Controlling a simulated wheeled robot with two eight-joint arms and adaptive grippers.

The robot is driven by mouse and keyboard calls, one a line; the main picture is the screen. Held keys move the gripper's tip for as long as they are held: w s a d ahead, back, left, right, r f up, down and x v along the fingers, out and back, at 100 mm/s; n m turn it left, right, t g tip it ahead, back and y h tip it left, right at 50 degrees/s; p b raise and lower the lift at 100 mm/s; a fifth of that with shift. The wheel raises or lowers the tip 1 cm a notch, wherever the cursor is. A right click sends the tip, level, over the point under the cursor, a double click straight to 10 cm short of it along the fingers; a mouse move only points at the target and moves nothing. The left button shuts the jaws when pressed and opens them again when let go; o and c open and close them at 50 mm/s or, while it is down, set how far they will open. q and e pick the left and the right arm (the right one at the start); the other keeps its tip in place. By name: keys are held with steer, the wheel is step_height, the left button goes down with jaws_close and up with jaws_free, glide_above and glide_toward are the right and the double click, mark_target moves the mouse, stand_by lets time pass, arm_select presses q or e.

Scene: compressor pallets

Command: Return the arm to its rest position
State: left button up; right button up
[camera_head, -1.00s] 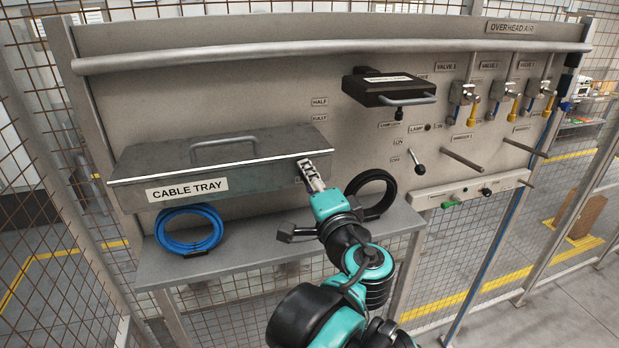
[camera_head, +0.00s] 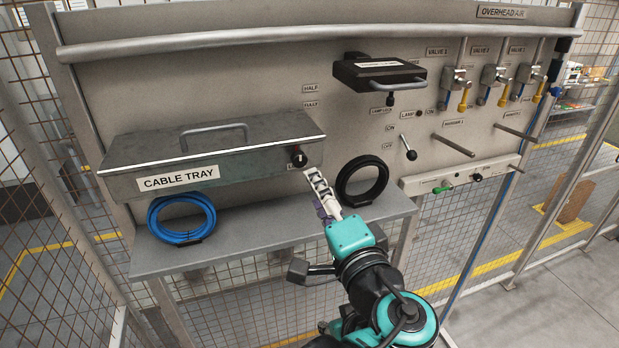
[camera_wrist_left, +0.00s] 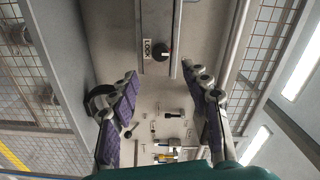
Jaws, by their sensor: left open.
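My left gripper (camera_head: 315,180) is open and empty, in front of the right end of the grey cable tray (camera_head: 225,155). The tray's lid looks shut. A dark round knob (camera_head: 299,158) sits on the tray's front right corner, just beyond my fingertips and apart from them. In the left wrist view the open fingers (camera_wrist_left: 161,75) have purple pads, and the knob (camera_wrist_left: 164,52) shows ahead between them beside a LOCK label (camera_wrist_left: 147,48). My right gripper is not in view.
A grey shelf (camera_head: 270,228) lies below the tray, with a blue cable coil (camera_head: 152,218) at left and a black coil (camera_head: 343,190) close right of my gripper. A black handled box (camera_head: 375,75), a lever (camera_head: 408,148) and pegs (camera_head: 455,145) stick out from the panel.

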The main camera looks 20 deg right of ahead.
arm_select(q)
steer(key=shift+s, duration=0.85)
steer(key=w+a+f+n+g+y+b, duration=0.2)
steer(key=a+f+n+g+b, duration=0.15)
steer(key=a+f+b, duration=0.95)
steer(key=w+a+f+n+g+y+b, duration=0.1)
steer(key=w+a+f+n+g+b, duration=0.2)
steer(key=a+f, duration=1.2)
steer(key=s+a+f+n+g+h+b, duration=0.1)
steer(key=s+f+n+b, duration=0.1)
steer(key=f, duration=0.8)
steer(key=s+a+f+n+g+h+b, duration=0.1)
steer(key=s+a+f+n+g+b, duration=0.1)
steer(key=f+b, duration=0.5)
steer(key=s+a+f+n+g+h+b, duration=0.1)
steer(key=s+f+n+b, duration=0.3)
steer(key=f, duration=1.1)
steer(key=shift+s+a+f+h+b, duration=0.3)
steer(key=shift+s+a+b, duration=0.3)
steer(key=shift+s, duration=0.3)
steer(key=shift+d, duration=0.1)
